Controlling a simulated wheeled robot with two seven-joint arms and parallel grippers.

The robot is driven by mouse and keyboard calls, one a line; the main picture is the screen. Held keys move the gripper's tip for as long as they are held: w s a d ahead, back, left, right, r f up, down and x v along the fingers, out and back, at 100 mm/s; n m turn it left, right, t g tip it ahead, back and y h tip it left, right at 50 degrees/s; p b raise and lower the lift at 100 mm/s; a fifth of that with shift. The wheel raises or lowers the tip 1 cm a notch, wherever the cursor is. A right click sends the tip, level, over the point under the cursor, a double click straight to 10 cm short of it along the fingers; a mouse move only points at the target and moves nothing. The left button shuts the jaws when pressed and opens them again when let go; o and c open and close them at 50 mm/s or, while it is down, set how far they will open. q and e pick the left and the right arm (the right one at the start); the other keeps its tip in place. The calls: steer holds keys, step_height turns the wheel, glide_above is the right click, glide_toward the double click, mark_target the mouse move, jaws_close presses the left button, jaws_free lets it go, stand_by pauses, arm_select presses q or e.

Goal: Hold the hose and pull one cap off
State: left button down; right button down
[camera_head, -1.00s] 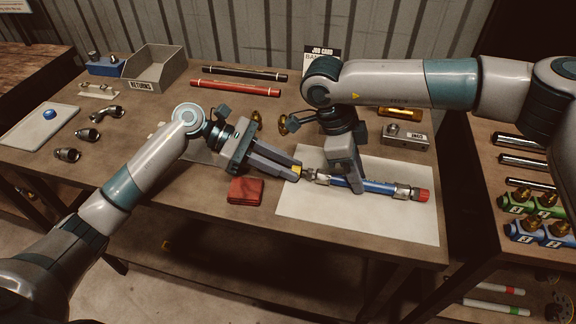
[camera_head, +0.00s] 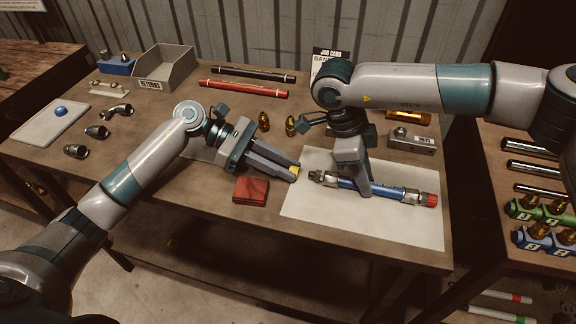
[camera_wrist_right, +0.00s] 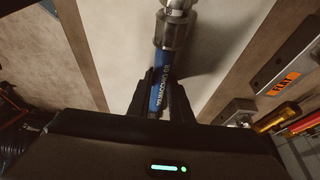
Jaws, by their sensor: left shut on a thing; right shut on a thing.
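The blue hose (camera_head: 385,190) lies over the white sheet, with metal fittings at both ends and a red cap (camera_head: 431,200) on its right end. Its left fitting (camera_head: 316,176) is bare. My right gripper (camera_head: 363,186) is shut around the hose's middle. The right wrist view shows the blue hose (camera_wrist_right: 158,88) between the dark fingers (camera_wrist_right: 157,98), below a metal fitting. My left gripper (camera_head: 294,172) is shut on a yellow cap (camera_head: 295,173), partly hidden by its fingers. The yellow cap is apart from the hose's left end, with a small gap between them.
The white sheet (camera_head: 410,229) lies under the hose. A folded red cloth (camera_head: 251,190) lies below my left gripper. Brass fittings (camera_head: 264,121) and a grey returns bin (camera_head: 150,85) stand farther back. A grey block (camera_head: 411,138) sits behind the hose on the right.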

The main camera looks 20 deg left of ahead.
arm_select(q)
steer(key=shift+w+a+r, duration=0.15)
steer(key=shift+w+a, duration=0.1)
steer(key=shift+a, duration=0.25)
arm_select(e)
steer(key=shift+d+f, duration=0.1)
arm_select(q)
steer(key=shift+r, duration=0.9)
steer(key=shift+s+a+r, duration=0.2)
steer(key=shift+a+r, duration=0.25)
steer(key=shift+r, duration=0.2)
arm_select(e)
steer(key=shift+a, duration=0.65)
arm_select(q)
steer(key=shift+r, duration=0.3)
arm_select(e)
steer(key=shift+a, duration=0.1)
arm_select(q)
steer(key=shift+d+r, duration=0.3)
steer(key=shift+r, duration=0.25)
arm_select(e)
steer(key=shift+d, duration=0.3)
steer(key=c, duration=1.5)
jaws_free()
steer(key=shift+c, duration=0.2)
arm_select(q)
steer(key=shift+d, duration=0.15)
arm_select(e)
steer(key=shift+d, duration=0.1)
